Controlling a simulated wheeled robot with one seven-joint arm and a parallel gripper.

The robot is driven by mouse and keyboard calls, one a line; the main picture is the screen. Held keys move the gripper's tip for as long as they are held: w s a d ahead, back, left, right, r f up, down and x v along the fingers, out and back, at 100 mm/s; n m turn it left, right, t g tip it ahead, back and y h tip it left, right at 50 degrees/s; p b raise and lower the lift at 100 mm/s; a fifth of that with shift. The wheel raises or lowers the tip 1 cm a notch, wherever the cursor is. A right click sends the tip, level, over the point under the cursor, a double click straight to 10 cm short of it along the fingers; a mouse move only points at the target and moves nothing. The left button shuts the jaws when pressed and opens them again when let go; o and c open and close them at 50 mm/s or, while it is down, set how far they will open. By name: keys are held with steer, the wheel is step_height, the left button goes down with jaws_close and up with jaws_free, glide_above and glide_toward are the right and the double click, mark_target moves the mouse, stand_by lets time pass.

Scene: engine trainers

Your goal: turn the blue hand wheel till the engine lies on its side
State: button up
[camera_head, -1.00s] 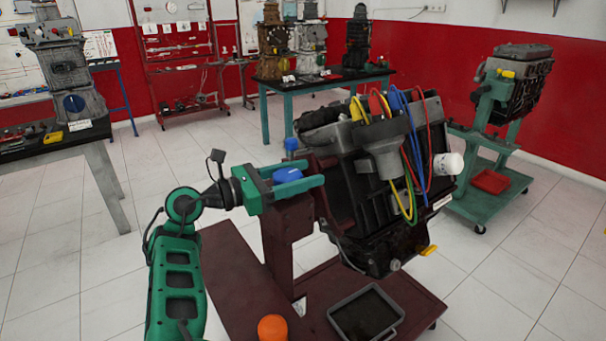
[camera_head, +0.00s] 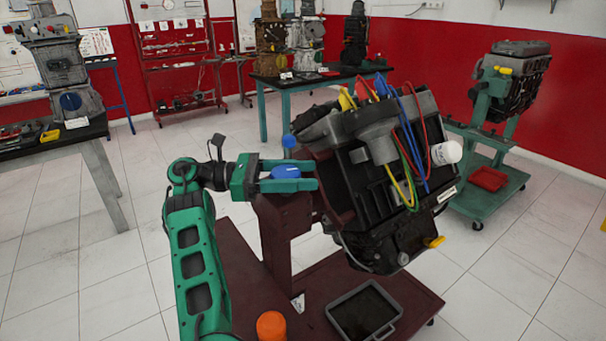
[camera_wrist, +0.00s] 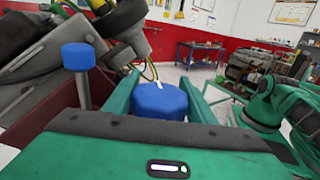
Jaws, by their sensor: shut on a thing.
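In the wrist view the wheel (camera_wrist: 160,101) shows between the two fingers (camera_wrist: 165,92). The dark engine (camera_head: 375,185), with yellow, blue, red and green cables, hangs tilted on the stand, leaning partly over. It is neither upright nor flat on its side. A smaller blue knob (camera_head: 289,142) stands behind the wheel; it also shows in the wrist view (camera_wrist: 78,57).
A grey drip tray (camera_head: 338,322) lies on the dark red stand base under the engine. An orange cap (camera_head: 271,326) is at the front. Another engine on a green stand (camera_head: 487,165) is at right. Benches with engines stand behind; tiled floor is open at left.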

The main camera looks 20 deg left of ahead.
steer(key=shift+s+f+m+g+h, duration=0.15)
steer(key=shift+m+g+h, duration=0.15)
steer(key=shift+m+g, duration=0.65)
steer(key=shift+d+n+g, duration=0.1)
steer(key=shift+n+g, duration=0.15)
steer(key=o, duration=1)
steer(key=shift+o, duration=0.2)
